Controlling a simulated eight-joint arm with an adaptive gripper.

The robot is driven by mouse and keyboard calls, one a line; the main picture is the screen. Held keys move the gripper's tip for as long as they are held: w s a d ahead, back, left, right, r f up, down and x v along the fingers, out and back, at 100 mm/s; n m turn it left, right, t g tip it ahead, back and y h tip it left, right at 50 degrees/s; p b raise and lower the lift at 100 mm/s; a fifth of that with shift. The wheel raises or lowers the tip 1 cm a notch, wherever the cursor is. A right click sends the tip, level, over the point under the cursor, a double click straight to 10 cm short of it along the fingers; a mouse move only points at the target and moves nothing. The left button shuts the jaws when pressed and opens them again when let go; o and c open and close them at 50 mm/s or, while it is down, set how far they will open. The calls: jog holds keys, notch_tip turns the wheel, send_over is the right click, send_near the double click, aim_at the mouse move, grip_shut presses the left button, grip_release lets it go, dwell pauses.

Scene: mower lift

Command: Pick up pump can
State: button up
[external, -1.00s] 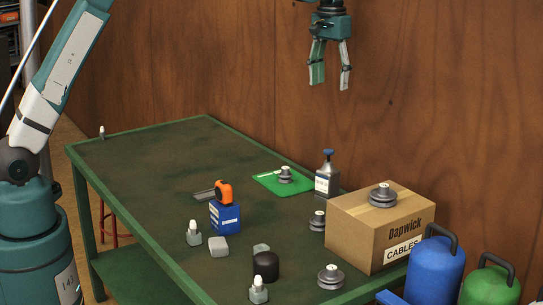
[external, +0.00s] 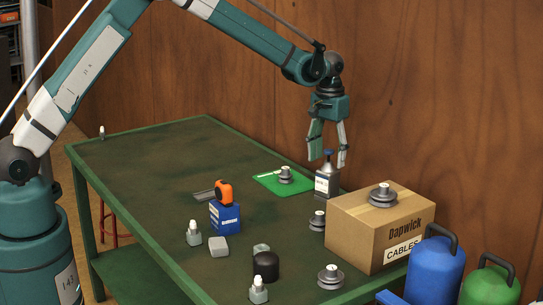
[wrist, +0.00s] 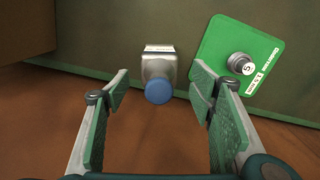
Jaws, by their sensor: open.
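The pump can (external: 327,182) is a grey can with a blue cap and a white-blue label. It stands upright near the table's back edge, beside the cardboard box. My gripper (external: 328,163) is open, directly above the can, with its fingertips around the height of the blue cap. In the wrist view the pump can (wrist: 159,75) shows blue cap toward me, ahead of and between the open fingers of my gripper (wrist: 158,90). Nothing is held. I cannot tell whether a finger touches the cap.
A green mat (external: 268,183) with a grey ribbed weight (external: 285,175) lies left of the can; the mat (wrist: 215,50) is right of it in the wrist view. The cardboard box (external: 365,235) stands close on the right. A wooden wall (external: 440,110) rises behind the table (external: 150,165).

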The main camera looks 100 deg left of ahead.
aim_at(328, 177)
jog(key=shift+f, duration=0.1)
jog(key=shift+f, duration=1.15)
jog(key=shift+w+f, duration=0.1)
jog(key=shift+f, duration=2.5)
jog(key=c, duration=1.5)
jog(key=shift+r, duration=0.15)
jog(key=shift+r, duration=4.9)
